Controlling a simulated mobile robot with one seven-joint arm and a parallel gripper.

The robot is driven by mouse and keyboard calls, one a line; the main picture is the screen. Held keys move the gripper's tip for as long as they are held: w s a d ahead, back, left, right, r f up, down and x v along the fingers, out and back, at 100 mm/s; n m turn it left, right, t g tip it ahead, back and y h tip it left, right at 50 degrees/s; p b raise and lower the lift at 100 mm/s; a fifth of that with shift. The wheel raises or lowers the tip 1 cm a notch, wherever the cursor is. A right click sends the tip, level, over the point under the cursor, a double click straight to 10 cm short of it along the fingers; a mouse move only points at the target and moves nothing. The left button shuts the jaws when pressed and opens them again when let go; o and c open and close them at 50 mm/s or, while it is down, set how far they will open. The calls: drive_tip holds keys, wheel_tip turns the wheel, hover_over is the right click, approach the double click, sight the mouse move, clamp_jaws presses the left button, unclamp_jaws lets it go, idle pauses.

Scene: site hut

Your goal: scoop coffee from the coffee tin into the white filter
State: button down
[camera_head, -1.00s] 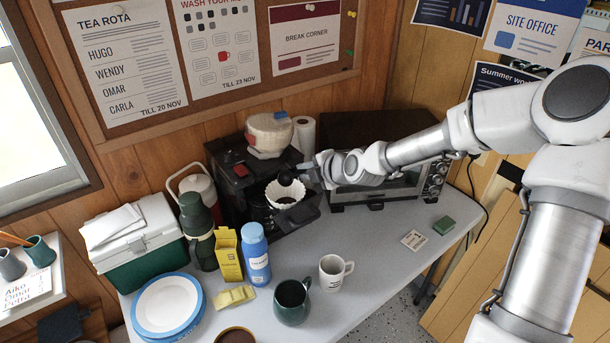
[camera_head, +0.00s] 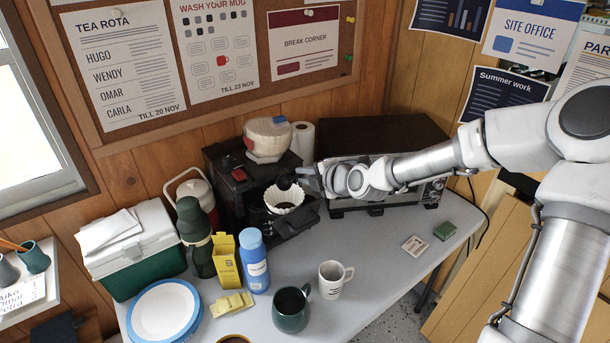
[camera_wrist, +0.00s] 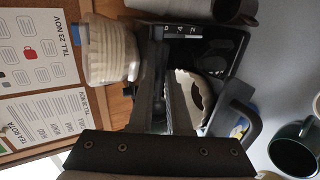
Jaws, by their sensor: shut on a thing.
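The white fluted filter (camera_head: 287,192) sits in the holder at the front of the black coffee machine (camera_head: 229,181). My gripper (camera_head: 306,180) is just right of the filter and is shut on a dark scoop (camera_head: 284,182). The scoop's round end is at the filter's back rim, over or just inside it; I cannot tell which. In the wrist view the filter (camera_wrist: 190,88) is partly hidden behind a finger, with a dark patch inside. The scoop's contents cannot be made out. A round rim (camera_head: 234,338) cut off at the head view's bottom edge may be the coffee tin.
An oven (camera_head: 375,150) stands close behind my gripper. A blue bottle (camera_head: 255,265), a yellow carton (camera_head: 226,260), a green mug (camera_head: 291,312) and a white mug (camera_head: 333,280) stand in front. The table's right part is mostly clear, apart from a card and a green sponge (camera_head: 445,230).

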drive_tip(key=shift+f, duration=0.1)
drive_tip(key=d+r+m+t+h, duration=0.1)
drive_tip(key=d+r+m+h, duration=0.1)
drive_tip(key=d, duration=0.3)
drive_tip(key=d+r+m+t+h, duration=0.1)
drive_tip(key=d+r+m+h, duration=0.2)
drive_tip(key=d, duration=0.3)
drive_tip(key=shift+m+h, duration=0.8)
drive_tip(key=shift+h, duration=0.1)
